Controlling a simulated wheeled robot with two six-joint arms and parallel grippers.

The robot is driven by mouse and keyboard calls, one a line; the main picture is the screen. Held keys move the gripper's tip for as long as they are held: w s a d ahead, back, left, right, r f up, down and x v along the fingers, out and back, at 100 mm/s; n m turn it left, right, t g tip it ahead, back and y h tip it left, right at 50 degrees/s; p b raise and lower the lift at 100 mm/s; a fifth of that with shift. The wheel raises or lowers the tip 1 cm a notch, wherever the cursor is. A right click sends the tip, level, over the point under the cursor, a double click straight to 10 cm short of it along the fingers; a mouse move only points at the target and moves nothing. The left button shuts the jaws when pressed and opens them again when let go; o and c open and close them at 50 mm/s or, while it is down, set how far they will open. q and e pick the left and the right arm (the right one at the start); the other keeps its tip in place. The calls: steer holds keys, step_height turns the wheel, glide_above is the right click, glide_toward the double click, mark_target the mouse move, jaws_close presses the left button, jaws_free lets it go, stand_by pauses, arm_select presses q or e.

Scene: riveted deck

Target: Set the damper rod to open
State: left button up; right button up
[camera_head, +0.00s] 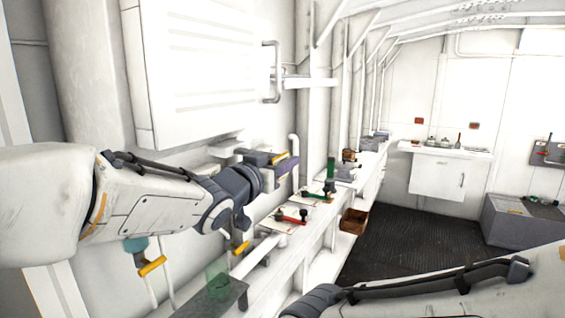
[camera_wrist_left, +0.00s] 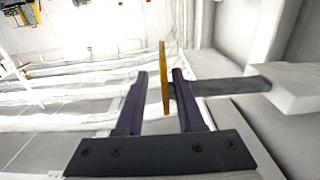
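In the left wrist view a yellow bar (camera_wrist_left: 165,60) stands between the two purple fingers of my left gripper (camera_wrist_left: 160,74). The bar joins a dark grey rod (camera_wrist_left: 235,86) that runs right into a pale block. The fingers are apart, with a clear gap left of the bar; the bar is close to the right finger, contact unclear. In the head view my left gripper (camera_head: 288,166) is at the wall, below the cabinet, with a bit of the yellow bar (camera_head: 280,158) showing beside it. I see no label naming the damper rod. My right gripper is out of view.
Other yellow handles hang at the left wall (camera_head: 152,265) and below my left wrist (camera_head: 240,248). A white cabinet (camera_head: 205,65) is above. A bench with a red-handled valve (camera_head: 291,217) runs along the wall. The dark floor (camera_head: 410,243) is open.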

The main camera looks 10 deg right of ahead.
arm_select(q)
steer(key=b+v, duration=0.2)
steer(key=v, duration=0.8)
steer(key=shift+s+a, duration=0.15)
steer(key=shift+s, duration=0.05)
steer(key=s+a+f+n+g+y+b, duration=0.1)
steer(key=s+f+g+y, duration=0.2)
steer(key=f, duration=0.7)
steer(key=s+a+f+n+g+y, duration=0.1)
steer(key=s+f+g+y, duration=0.15)
steer(key=f, duration=0.65)
steer(key=s+a+f+m+g+y, duration=0.1)
steer(key=s+f+g, duration=0.3)
steer(key=s, duration=0.6)
steer(key=s+a+f+m+g+y, duration=0.1)
steer(key=s+a+f+g+y, duration=0.2)
steer(key=s+f+g, duration=0.2)
steer(key=s+f, duration=0.3)
steer(key=s, duration=0.3)
steer(key=shift+f+b, duration=0.25)
steer(key=shift+b, duration=0.15)
